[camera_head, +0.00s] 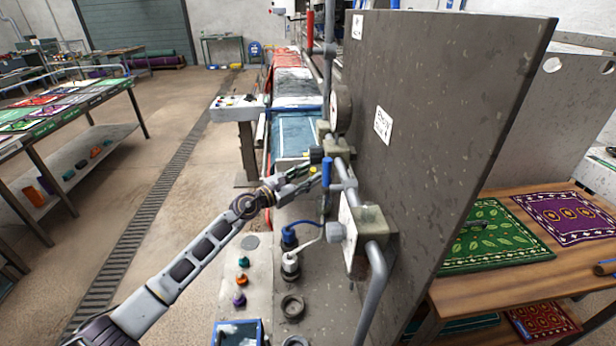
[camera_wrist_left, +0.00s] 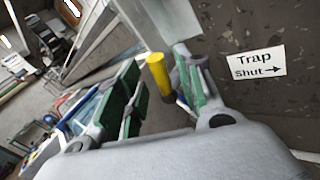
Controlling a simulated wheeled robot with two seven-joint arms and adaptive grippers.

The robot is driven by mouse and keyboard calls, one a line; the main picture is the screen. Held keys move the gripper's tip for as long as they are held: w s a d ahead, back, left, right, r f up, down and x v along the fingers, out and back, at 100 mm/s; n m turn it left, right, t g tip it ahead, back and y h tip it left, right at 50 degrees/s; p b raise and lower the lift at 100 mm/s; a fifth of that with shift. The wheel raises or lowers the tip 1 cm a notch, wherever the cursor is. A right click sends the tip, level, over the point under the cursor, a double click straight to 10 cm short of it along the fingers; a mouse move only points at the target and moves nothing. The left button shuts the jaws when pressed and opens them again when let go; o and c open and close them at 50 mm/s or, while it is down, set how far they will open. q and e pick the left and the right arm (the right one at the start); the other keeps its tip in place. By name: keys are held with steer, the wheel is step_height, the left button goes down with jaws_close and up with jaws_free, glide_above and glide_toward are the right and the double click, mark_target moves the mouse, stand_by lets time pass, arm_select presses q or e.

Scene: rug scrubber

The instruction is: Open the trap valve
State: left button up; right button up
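My left gripper (camera_head: 312,178) reaches to the pipework beside the tall dark panel (camera_head: 450,120). In the left wrist view its green-padded fingers (camera_wrist_left: 157,98) are apart. A yellow handle end (camera_wrist_left: 159,74) shows in the gap between them; I cannot tell whether it touches a pad. In the head view a blue upright handle (camera_head: 327,171) stands on the pipe right at the fingertips. A white label (camera_wrist_left: 258,65) on the panel reads "Trap shut" with an arrow to the right; a label also shows in the head view (camera_head: 382,125). My right gripper is not in view.
Below the arm is a console (camera_head: 262,270) with coloured knobs and a blue-framed screen (camera_head: 238,333). A grey pipe (camera_head: 376,285) and a boxy fitting (camera_head: 362,235) stand close to the gripper's right. A wooden table (camera_head: 470,290) with rugs is beyond the panel.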

arm_select(q)
steer(key=shift+w+d, duration=0.1)
steer(key=shift+d, duration=0.05)
steer(key=shift+c, duration=0.4)
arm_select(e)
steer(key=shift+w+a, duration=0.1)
arm_select(q)
jaws_close()
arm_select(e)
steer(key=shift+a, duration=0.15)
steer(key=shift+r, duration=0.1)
arm_select(q)
steer(key=n+p, duration=0.1)
steer(key=p, duration=0.3)
steer(key=shift+w+r+g+p, duration=0.2)
steer(key=shift+g+p, duration=0.1)
steer(key=shift+g, duration=0.1)
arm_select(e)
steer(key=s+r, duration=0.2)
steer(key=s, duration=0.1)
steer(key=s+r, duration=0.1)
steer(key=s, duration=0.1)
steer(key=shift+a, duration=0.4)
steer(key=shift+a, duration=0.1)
